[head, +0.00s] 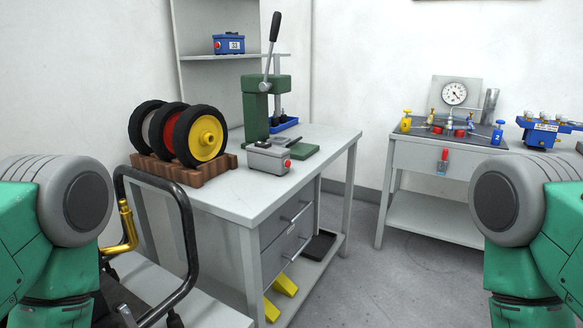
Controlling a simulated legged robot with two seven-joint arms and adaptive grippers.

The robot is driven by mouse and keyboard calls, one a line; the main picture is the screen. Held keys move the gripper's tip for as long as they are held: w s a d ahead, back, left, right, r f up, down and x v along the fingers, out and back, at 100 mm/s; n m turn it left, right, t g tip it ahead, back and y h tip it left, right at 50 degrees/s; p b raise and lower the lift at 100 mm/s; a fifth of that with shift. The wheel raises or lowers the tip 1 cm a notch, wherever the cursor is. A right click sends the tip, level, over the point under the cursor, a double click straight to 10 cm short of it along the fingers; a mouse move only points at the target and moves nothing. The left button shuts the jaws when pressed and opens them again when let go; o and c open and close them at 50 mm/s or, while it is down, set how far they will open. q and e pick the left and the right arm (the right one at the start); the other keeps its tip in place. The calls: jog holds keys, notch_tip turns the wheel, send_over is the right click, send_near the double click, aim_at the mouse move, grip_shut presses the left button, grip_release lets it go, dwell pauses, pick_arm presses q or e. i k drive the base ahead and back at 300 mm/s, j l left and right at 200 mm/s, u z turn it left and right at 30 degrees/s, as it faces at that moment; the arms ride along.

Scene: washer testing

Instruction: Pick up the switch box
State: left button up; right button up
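A small grey box (268,158) with a red button on its right side sits on the workbench, in front of a green lever press. A blue box (228,44) with a white label and a red button sits on the wall shelf above. Either could be the switch box; I cannot tell which from the picture. Only green and grey upper parts of my two arms show at the left and right edges. Both grippers are out of view.
The green press (255,108) stands behind the grey box. Several wheels (201,137) stand in a wooden rack to its left. A black tubular frame (186,225) rises before the bench (228,192). A side table (440,157) holds a gauge and fittings. Grey floor (385,270) lies clear between.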

aim_at(261, 155)
jog(key=u, duration=0.5)
jog(key=i+l+u, duration=0.2)
jog(key=u, duration=0.15)
jog(key=i+l+u, duration=0.3)
jog(key=l, duration=0.2)
jog(key=l+u, duration=0.35)
jog(key=i+l+u, duration=0.1)
jog(key=l+u, duration=0.2)
jog(key=l, duration=0.15)
